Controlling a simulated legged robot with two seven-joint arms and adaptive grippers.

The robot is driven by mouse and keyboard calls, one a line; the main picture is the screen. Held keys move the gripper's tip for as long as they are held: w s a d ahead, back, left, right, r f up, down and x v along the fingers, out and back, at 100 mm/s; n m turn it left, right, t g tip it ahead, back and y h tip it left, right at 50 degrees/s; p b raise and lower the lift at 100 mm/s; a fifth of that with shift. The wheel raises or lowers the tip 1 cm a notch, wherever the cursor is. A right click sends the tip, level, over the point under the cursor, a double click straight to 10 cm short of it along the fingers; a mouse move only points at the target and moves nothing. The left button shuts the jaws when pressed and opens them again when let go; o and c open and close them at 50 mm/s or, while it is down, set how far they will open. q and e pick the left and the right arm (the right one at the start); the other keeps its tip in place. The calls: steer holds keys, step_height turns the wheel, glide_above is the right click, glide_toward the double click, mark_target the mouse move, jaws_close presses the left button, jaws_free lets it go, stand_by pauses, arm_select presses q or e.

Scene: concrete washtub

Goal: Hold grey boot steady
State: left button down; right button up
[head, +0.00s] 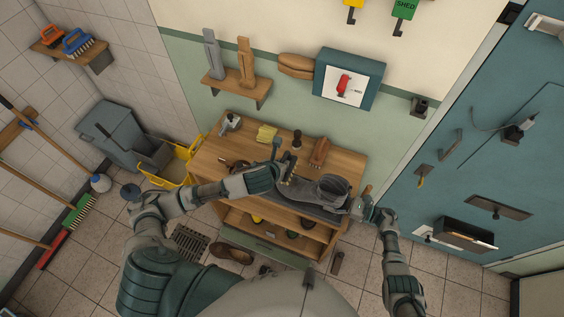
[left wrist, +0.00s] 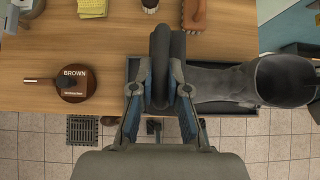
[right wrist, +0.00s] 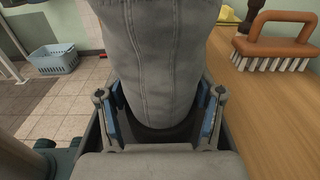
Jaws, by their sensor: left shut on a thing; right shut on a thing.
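My left gripper (head: 287,168) is shut on a dark, rounded, long object (left wrist: 167,60) at the boot's left end. I cannot tell what this object is, nor whether it touches the boot.
A brown polish tin (left wrist: 72,85) and a yellow cloth (head: 267,133) are on the bench. Behind the boot are a wooden-handled brush (head: 320,151) and a dark round-topped brush (head: 297,139). Some bare bench top is left of the tray. Shoes stand on the shelf below.

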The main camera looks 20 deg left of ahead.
arm_select(q)
steer(key=shift+f, duration=2.65)
steer(key=shift+d+f, duration=0.25)
steer(key=shift+f, duration=0.75)
steer(key=shift+s, duration=0.15)
